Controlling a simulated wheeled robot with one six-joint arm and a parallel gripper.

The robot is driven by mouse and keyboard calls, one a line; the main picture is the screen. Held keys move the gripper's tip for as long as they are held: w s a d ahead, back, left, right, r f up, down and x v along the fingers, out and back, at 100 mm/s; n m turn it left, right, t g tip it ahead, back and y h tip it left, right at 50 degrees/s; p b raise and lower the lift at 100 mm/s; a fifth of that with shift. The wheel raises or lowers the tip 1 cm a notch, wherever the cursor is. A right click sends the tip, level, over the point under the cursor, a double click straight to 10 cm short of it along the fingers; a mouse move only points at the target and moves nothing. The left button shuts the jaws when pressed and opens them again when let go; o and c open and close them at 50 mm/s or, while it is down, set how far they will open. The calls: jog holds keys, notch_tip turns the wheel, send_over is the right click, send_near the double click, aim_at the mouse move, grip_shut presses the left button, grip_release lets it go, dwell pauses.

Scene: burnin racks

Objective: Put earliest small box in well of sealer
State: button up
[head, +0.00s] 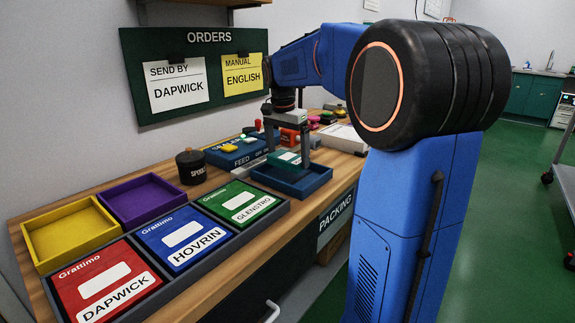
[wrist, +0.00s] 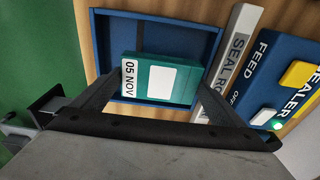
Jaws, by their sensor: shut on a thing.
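A teal-green small box (wrist: 158,78) with a white label and the date "05 NOV" is between my gripper's fingers in the wrist view. My gripper (head: 288,148) is shut on this box (head: 284,159) over a blue tray (head: 303,191). The tray's rim also shows behind the box in the wrist view (wrist: 155,15). Whether the box touches the tray is unclear. The blue sealer (head: 237,154), marked "FEED", stands just left of the tray in the head view. It lies right of the box in the wrist view (wrist: 262,78), with yellow and white buttons.
A grey bar (wrist: 235,45) marked "SEAL RO…" lies between tray and sealer. A black spool pot (head: 191,167) stands left of the sealer. Yellow (head: 68,234) and purple (head: 143,199) trays and red, blue and green labelled panels fill the near bench. Small items crowd behind the gripper.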

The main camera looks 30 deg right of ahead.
aim_at(287, 157)
jog(key=shift+f, duration=1.8)
jog(key=shift+f, duration=0.1)
jog(key=o, duration=0.8)
jog(key=r, duration=0.4)
jog(key=a+r, duration=0.1)
jog(key=r, duration=0.7)
jog(key=shift+s+a+r, duration=0.1)
jog(key=shift+s+a, duration=0.1)
jog(key=shift+s, duration=0.05)
